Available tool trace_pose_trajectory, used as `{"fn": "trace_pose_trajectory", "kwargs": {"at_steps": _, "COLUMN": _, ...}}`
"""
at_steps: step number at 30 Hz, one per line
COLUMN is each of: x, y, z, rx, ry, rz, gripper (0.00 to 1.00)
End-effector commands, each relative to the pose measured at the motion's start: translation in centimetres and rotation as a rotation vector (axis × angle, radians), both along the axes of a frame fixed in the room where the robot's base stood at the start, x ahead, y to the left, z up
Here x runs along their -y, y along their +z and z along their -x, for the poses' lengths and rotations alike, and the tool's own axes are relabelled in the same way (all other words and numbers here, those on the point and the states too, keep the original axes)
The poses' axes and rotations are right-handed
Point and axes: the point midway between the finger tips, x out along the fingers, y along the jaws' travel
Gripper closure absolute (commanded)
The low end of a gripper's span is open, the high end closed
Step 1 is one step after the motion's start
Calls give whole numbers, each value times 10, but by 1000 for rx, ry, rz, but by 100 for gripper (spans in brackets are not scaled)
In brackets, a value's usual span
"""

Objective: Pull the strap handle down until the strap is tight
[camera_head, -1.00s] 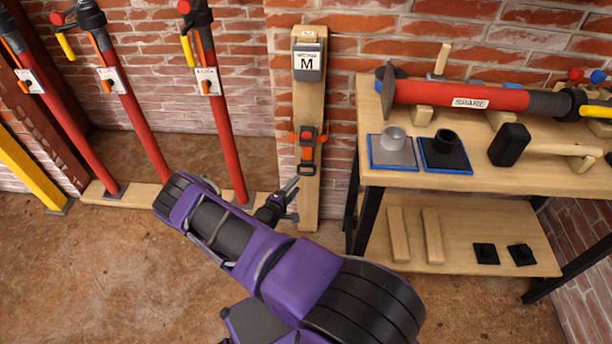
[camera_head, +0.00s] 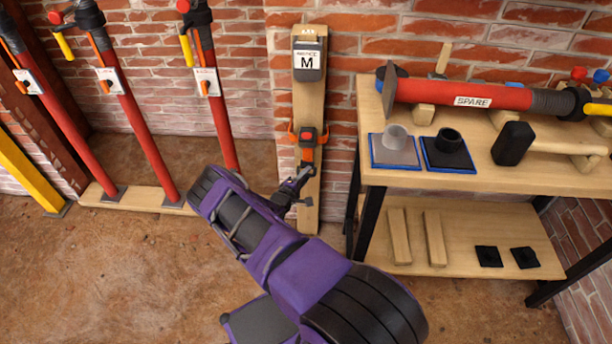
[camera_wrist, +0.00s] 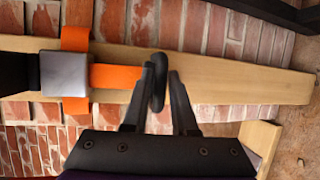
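An orange strap (camera_head: 307,156) hangs from a ratchet buckle (camera_head: 307,138) on an upright wooden board against the brick wall. In the wrist view the orange strap (camera_wrist: 115,76) runs right from the grey buckle (camera_wrist: 65,74) to a black strap handle (camera_wrist: 158,85). My gripper (camera_wrist: 164,75) has its two dark fingers on either side of the handle. The handle sits close to the left finger, and a narrow gap shows before the right finger. In the head view my gripper (camera_head: 304,176) is at the strap's lower end and hides most of the handle.
The wooden board (camera_head: 310,104) carries a box marked M (camera_head: 308,62) above the buckle. A wooden bench (camera_head: 400,178) stands close on the right with a red spare prop (camera_head: 470,97). Red props (camera_head: 143,130) stand at left. Floor (camera_head: 120,270) at front left is clear.

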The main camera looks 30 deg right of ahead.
Motion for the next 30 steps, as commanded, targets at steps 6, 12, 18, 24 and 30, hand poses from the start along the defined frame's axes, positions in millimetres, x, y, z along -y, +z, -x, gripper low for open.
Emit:
{"fn": "trace_pose_trajectory", "kwargs": {"at_steps": 6, "x": 0, "y": 0, "z": 0, "rx": 0, "ry": 0, "rz": 0, "gripper": 100}}
{"fn": "trace_pose_trajectory", "kwargs": {"at_steps": 12, "x": 0, "y": 0, "z": 0, "rx": 1, "ry": 0, "rz": 0, "gripper": 100}}
{"fn": "trace_pose_trajectory", "kwargs": {"at_steps": 18, "x": 0, "y": 0, "z": 0, "rx": 1, "ry": 0, "rz": 0, "gripper": 100}}
{"fn": "trace_pose_trajectory", "kwargs": {"at_steps": 24, "x": 0, "y": 0, "z": 0, "rx": 1, "ry": 0, "rz": 0, "gripper": 100}}
{"fn": "trace_pose_trajectory", "kwargs": {"at_steps": 30, "x": 0, "y": 0, "z": 0, "rx": 1, "ry": 0, "rz": 0, "gripper": 100}}
